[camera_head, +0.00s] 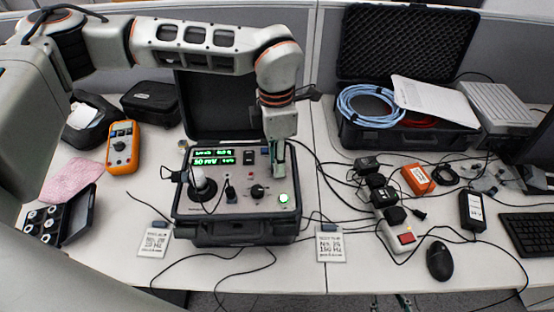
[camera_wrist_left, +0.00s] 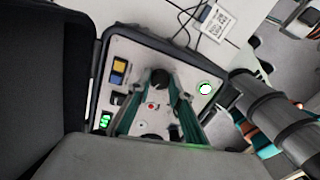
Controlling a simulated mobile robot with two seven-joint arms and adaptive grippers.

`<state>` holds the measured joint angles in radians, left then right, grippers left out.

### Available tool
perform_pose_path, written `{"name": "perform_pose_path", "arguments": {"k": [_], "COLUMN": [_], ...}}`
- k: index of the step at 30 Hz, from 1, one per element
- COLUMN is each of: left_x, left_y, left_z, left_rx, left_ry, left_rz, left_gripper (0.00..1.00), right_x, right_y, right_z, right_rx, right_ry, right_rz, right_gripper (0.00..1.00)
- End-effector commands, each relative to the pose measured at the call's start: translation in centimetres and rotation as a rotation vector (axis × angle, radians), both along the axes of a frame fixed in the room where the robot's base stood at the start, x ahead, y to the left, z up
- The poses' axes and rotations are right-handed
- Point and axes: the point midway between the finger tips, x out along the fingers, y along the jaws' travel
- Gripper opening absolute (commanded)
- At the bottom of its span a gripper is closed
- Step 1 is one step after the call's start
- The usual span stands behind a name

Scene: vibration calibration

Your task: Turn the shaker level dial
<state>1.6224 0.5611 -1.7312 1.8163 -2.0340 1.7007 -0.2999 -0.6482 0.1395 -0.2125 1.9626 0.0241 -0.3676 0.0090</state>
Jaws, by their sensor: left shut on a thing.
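The calibrator case (camera_head: 237,231) stands open on the desk, its lid raised behind a grey control panel (camera_wrist_left: 128,50). My left gripper (camera_head: 279,172) reaches down over the right part of the panel. In the left wrist view, the green fingers (camera_wrist_left: 162,84) are closed on either side of a round black dial (camera_wrist_left: 160,76). That dial is hidden behind the gripper in the head view, and its label cannot be read. A second black knob (camera_head: 257,190) sits to the left, beside a lit green button (camera_head: 283,197).
Cables run around the case. An orange multimeter (camera_head: 122,147) lies left; a power strip (camera_head: 396,220) lies right.

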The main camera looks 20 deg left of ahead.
Motion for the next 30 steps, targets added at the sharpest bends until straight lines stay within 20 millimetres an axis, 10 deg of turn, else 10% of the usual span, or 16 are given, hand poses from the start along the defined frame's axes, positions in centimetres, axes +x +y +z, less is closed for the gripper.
{"name": "perform_pose_path", "arguments": {"k": [6,7,9,22,30], "left_x": [0.1,0.1,0.1,0.1,0.4], "left_y": [0.0,0.0,0.0,0.0,0.1], "left_z": [0.1,0.1,0.1,0.7,5.4], "left_rx": [-0.001,-0.001,-0.001,-0.001,-0.001], "left_ry": [-0.003,-0.003,-0.003,-0.003,-0.006], "left_rz": [0.001,0.001,0.001,0.002,0.002], "left_gripper": [0.0,0.22,0.37,0.37,0.37], "right_x": [0.0,0.0,0.0,-0.1,-0.1], "right_y": [0.0,0.0,0.0,-0.1,-0.1], "right_z": [0.0,0.0,0.0,-0.2,-0.1], "right_rx": [0.0,0.0,0.0,-0.004,-0.001], "right_ry": [0.0,0.0,0.0,0.004,0.002], "right_rz": [0.0,0.0,0.0,0.001,0.0], "right_gripper": [0.4,0.4,0.4,0.4,0.4]}}
